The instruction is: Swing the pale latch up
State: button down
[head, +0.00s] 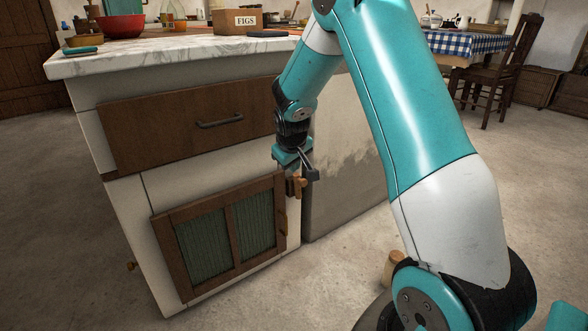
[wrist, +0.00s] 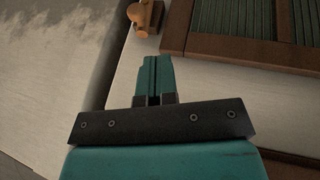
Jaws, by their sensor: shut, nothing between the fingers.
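The pale latch (head: 298,187) is a small light-wood piece on the cabinet front, by the upper right corner of the green-paned door (head: 215,238). It also shows at the top of the wrist view (wrist: 145,17); its exact tilt is hard to tell. My gripper (head: 291,166) points down just above the latch in the head view, its fingertips partly hidden. In the wrist view my gripper (wrist: 152,60) has its teal fingers together and empty, with a visible gap between them and the latch.
A brown drawer (head: 190,123) with a dark handle is above the door. A grey panel (head: 345,165) stands to the right. The marble counter (head: 175,62) overhangs above, with a box marked FIGS (head: 237,20).

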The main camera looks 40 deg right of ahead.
jog(key=d+b+x, duration=0.2)
jog(key=b+x, duration=0.3)
jog(key=x, duration=0.4)
jog(key=shift+s, duration=0.25)
jog(key=shift+d, duration=0.1)
